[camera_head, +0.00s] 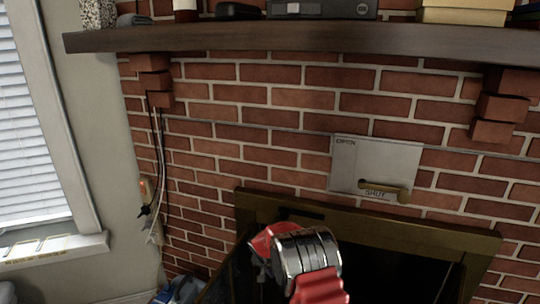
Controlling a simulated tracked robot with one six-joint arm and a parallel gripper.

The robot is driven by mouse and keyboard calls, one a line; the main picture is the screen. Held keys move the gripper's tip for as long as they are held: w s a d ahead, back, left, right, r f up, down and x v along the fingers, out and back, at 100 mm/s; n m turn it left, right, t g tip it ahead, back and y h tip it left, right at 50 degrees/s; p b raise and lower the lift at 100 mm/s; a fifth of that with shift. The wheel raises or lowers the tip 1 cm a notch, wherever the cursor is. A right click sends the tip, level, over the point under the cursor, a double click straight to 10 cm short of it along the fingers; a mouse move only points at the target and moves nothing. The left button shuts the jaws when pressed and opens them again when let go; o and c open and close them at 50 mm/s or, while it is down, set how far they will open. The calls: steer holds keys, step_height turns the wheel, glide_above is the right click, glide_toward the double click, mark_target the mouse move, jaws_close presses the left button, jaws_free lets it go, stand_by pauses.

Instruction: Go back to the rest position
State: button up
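My arm shows at the lower middle of the head view as red and shiny metal parts, in front of the dark fireplace opening. The fingertips cannot be made out, so I cannot tell whether the gripper is open or shut, or whether it holds anything. A metal damper plate (350,158) marked OPEN and SHUT is on the brick wall above the fireplace. Its brass handle (385,188) is at the lower end, by the SHUT label. My arm appears below the plate with a visible gap in the picture.
A dark wood mantel (300,40) crosses the top, with boxes and small items on it. The brass fireplace frame (390,222) surrounds the opening. Cables hang at an outlet (147,190) on the left. A window with blinds (25,130) is at far left.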

steer(key=s+d+n+g, duration=0.2)
steer(key=s+n, duration=0.1)
steer(key=s, duration=0.7)
steer(key=s+d+r+t, duration=0.1)
steer(key=s+d+r, duration=0.2)
steer(key=s+r, duration=0.9)
steer(key=s+d+r+n+t+y, duration=0.1)
steer(key=s+d+r, duration=0.3)
steer(key=s+r, duration=0.8)
steer(key=s+d+r+t+y, duration=0.1)
steer(key=s+d+r, duration=0.3)
steer(key=s+r, duration=0.7)
steer(key=shift+s+r+n+t, duration=0.3)
steer(key=shift+s+r+t, duration=0.15)
steer(key=shift+r, duration=1.55)
steer(key=shift+c, duration=0.2)
